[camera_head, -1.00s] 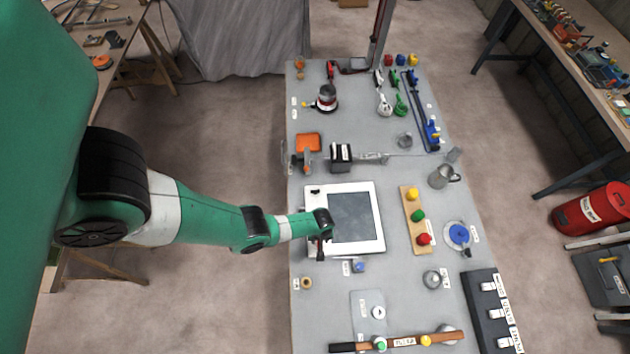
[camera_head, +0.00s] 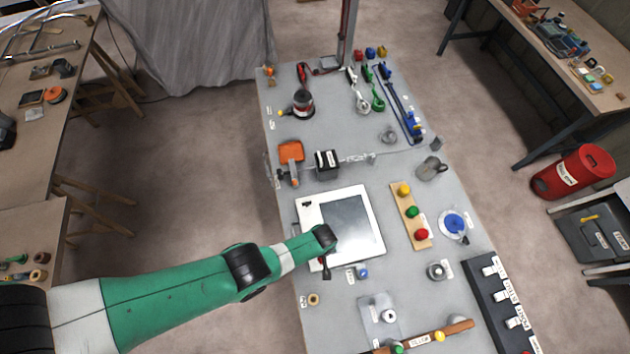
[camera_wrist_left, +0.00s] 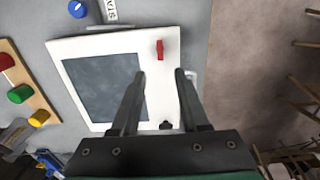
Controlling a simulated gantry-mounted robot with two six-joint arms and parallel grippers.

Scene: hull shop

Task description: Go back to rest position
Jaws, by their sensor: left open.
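My left gripper (camera_head: 326,264) is over the lower left edge of a white-framed box with a dark grey window (camera_head: 352,226) on the grey bench (camera_head: 300,120). In the left wrist view, the two black fingers of the left gripper (camera_wrist_left: 160,74) are apart with nothing between them. The white frame (camera_wrist_left: 158,85) lies below the fingers. A small red lever (camera_wrist_left: 160,48) on that frame sits just beyond the fingertips. A black knob (camera_wrist_left: 166,125) shows between the finger bases. My right gripper is in neither view.
Right of the box is a wooden strip with yellow, green and red buttons (camera_head: 411,212). A black vise-like block (camera_head: 327,163) and an orange tool (camera_head: 290,152) stand behind it. A red drum (camera_head: 574,172) is at the right.

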